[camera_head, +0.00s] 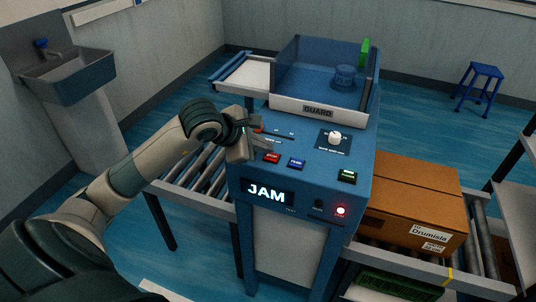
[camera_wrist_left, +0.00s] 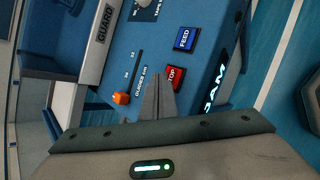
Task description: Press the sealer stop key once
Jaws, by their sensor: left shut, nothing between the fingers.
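The blue sealer (camera_head: 306,190) stands in the middle of the head view, its display (camera_head: 268,193) reading JAM. The red STOP key (camera_head: 271,158) is on its top panel, left of the blue FEED key (camera_head: 296,163). In the left wrist view the STOP key (camera_wrist_left: 175,77) lies right beside the fingertips, and the FEED key (camera_wrist_left: 186,39) is above it. My left gripper (camera_head: 259,142) is shut and empty over the panel; its fingers (camera_wrist_left: 157,90) also show in the wrist view. I cannot tell whether they touch the panel. My right gripper is out of view.
An orange slider knob (camera_wrist_left: 121,98) is near the fingers. A white dial (camera_head: 334,138), a green key (camera_head: 347,176) and a lit red lamp (camera_head: 341,210) are further right. A clear guard (camera_head: 318,107) stands behind. A cardboard box (camera_head: 415,200) sits on the right conveyor.

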